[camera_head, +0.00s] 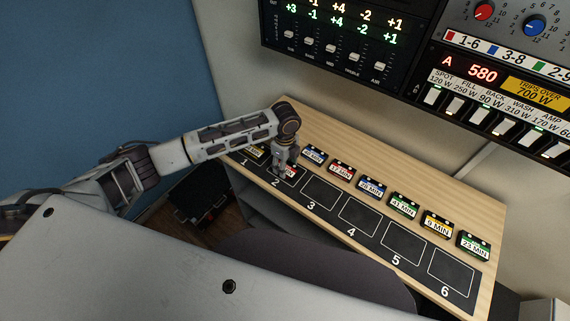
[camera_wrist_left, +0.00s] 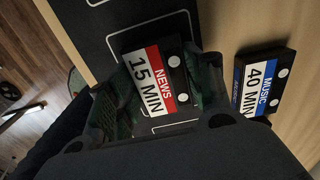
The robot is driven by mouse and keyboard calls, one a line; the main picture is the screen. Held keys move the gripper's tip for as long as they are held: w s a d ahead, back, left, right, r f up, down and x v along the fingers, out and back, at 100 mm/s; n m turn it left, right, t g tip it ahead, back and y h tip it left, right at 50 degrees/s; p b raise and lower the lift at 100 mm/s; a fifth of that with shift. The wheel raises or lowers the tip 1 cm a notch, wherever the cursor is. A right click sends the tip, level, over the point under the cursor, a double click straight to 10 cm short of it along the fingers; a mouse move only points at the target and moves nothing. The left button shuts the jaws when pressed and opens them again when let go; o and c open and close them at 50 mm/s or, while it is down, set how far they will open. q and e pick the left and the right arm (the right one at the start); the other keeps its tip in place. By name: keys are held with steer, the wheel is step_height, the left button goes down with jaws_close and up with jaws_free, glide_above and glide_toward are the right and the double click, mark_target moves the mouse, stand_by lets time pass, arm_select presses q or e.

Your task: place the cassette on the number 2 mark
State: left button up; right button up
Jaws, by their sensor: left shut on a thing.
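My left gripper (camera_head: 284,166) is over the number 2 mark (camera_head: 273,176) on the black strip. It is shut on a red-labelled cassette, which shows below it in the head view (camera_head: 290,172). In the left wrist view the cassette (camera_wrist_left: 157,82) reads NEWS 15 MIN and sits between the fingers, label up. White outline lines of a mark show on both sides of it. The gripper hides much of mark 2 in the head view. I cannot tell whether the cassette touches the strip. My right gripper is not in view.
A yellow-labelled cassette (camera_head: 254,152) is at mark 1. Marks 3 (camera_head: 320,193) to 6 are bare. Several cassettes stand in a row behind the strip, the blue MUSIC 40 MIN cassette (camera_wrist_left: 263,82) nearest my gripper. Control panels (camera_head: 340,40) are behind the wooden shelf.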

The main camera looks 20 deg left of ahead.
arm_select(q)
steer(key=shift+f, duration=0.15)
steer(key=o, duration=1)
steer(key=shift+o, duration=0.2)
step_height(320, 180, up, 12)
stand_by(0.5)
